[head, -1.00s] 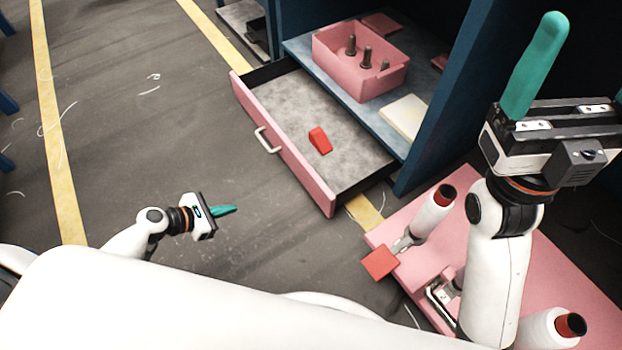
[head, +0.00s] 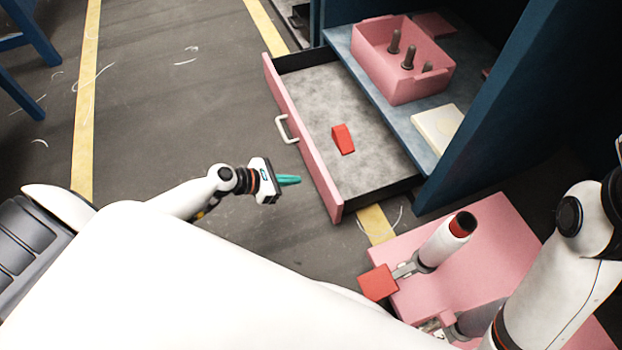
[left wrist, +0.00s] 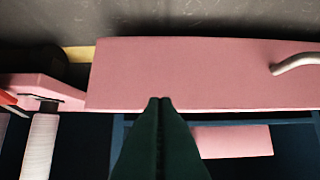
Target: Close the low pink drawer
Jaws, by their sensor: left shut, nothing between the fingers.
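The low pink drawer (head: 303,140) stands pulled out of the blue cabinet, with a grey bottom and a silver handle (head: 286,129) on its pink front. A red wedge-shaped piece (head: 343,139) lies inside it. My left gripper (head: 289,180) is shut and empty, its teal fingers pointing at the drawer front near its near end, below the handle in the picture. In the left wrist view the shut fingertips (left wrist: 160,100) overlap the pink front (left wrist: 200,72), with the handle (left wrist: 296,62) to the right. I cannot tell whether they touch it. My right gripper is out of view.
A pink bin (head: 402,62) with several dark pegs and a pale block (head: 437,126) sit on the blue shelf above the drawer. A pink platform (head: 487,235) with a white spool (head: 447,241) stands at the lower right.

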